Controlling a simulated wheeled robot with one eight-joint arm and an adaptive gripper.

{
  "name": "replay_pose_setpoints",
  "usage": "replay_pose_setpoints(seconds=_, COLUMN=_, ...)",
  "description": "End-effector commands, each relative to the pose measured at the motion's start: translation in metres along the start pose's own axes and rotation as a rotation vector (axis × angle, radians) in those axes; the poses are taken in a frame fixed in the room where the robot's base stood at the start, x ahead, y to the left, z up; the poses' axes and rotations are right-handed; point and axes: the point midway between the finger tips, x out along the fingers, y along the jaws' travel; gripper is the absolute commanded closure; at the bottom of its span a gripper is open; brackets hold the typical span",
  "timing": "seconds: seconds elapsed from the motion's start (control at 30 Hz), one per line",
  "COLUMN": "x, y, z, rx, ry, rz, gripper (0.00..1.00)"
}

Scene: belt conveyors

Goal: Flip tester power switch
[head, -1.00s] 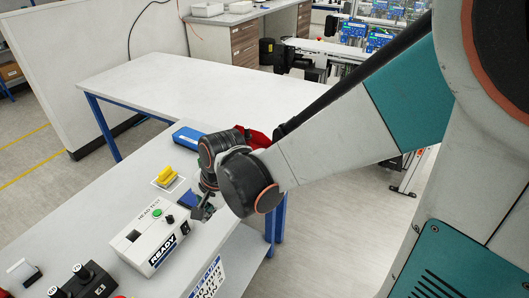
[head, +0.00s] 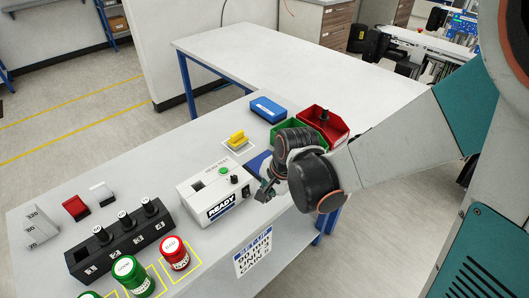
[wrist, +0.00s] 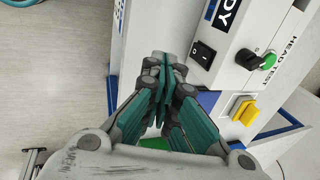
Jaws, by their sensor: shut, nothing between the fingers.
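The head tester (head: 204,188) is a white box with a "READY" display (head: 221,208), a green button (head: 223,170) and a black knob on top. Its power switch is a black rocker (wrist: 203,54) on the side face in the wrist view, marked with a white line and circle. My gripper (head: 264,192) is at the right end of the tester in the head view. In the wrist view my gripper (wrist: 165,62) has its teal fingers together and empty, just left of the rocker. I cannot tell whether the fingertips touch the tester.
A yellow part (head: 237,138), a blue box (head: 268,110), a green bin (head: 288,130) and a red bin (head: 335,128) stand behind the tester. A black block with several knobs (head: 120,243) and red and green jars (head: 174,252) are at front left. The far white table (head: 300,70) is clear.

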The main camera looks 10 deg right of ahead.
Motion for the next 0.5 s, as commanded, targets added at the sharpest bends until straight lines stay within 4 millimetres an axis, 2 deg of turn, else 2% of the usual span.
replay_pose_setpoints(seconds=0.03, x=0.014, y=0.0, z=0.0, rx=0.0, ry=0.0, rz=0.0, gripper=1.0)
replay_pose_setpoints(seconds=0.2, x=0.044, y=0.0, z=-0.001, rx=0.0, ry=0.0, rz=0.0, gripper=1.0)
replay_pose_setpoints(seconds=0.3, x=0.049, y=-0.015, z=0.0, rx=-0.002, ry=0.0, rz=0.0, gripper=1.0)
replay_pose_setpoints(seconds=0.5, x=0.056, y=-0.032, z=-0.001, rx=0.0, ry=0.001, rz=0.0, gripper=1.0)
